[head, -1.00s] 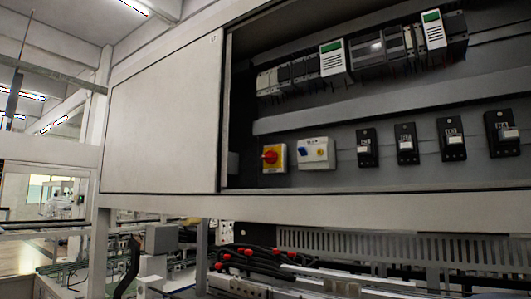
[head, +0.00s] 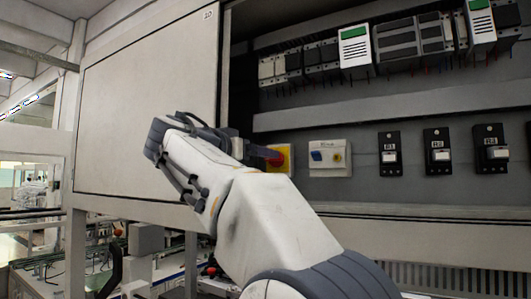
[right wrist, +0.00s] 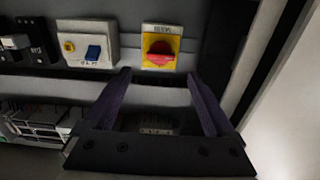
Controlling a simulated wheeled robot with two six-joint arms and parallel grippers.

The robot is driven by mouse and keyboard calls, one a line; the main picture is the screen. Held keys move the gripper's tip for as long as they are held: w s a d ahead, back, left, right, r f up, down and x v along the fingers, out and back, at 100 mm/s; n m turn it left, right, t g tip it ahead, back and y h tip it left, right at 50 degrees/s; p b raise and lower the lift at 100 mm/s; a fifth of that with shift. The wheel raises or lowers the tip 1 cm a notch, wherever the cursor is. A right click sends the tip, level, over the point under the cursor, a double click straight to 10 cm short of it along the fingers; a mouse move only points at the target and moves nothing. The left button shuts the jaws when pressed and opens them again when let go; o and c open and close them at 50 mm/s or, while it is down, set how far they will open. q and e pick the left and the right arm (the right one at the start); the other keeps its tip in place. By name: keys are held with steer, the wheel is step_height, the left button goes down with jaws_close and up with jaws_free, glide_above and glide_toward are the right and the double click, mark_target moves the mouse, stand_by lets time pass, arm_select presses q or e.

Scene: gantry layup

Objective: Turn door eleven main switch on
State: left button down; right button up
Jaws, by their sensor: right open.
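The main switch is a red rotary knob (right wrist: 158,54) on a yellow plate (right wrist: 175,41) inside the open cabinet. In the head view the yellow plate (head: 287,165) is partly hidden by my right arm. The small label by the plate is too blurred to read. My right gripper (right wrist: 160,75) is open and empty. Its two dark fingers point at the switch, with the knob lined up between them in the right wrist view; I see no contact. In the head view my arm and wrist hide most of the gripper. My left gripper is not in view.
A white box with a blue switch (head: 329,158) sits right beside the main switch. Several black breakers (head: 438,152) continue the row. A closed pale panel (head: 150,90) borders the opening on the left. A grey rail (head: 390,108) runs above the switches, with a module row higher up.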

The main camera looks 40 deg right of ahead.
steer(key=p+x, duration=0.3)
steer(key=x, duration=0.4)
steer(key=shift+d, duration=0.2)
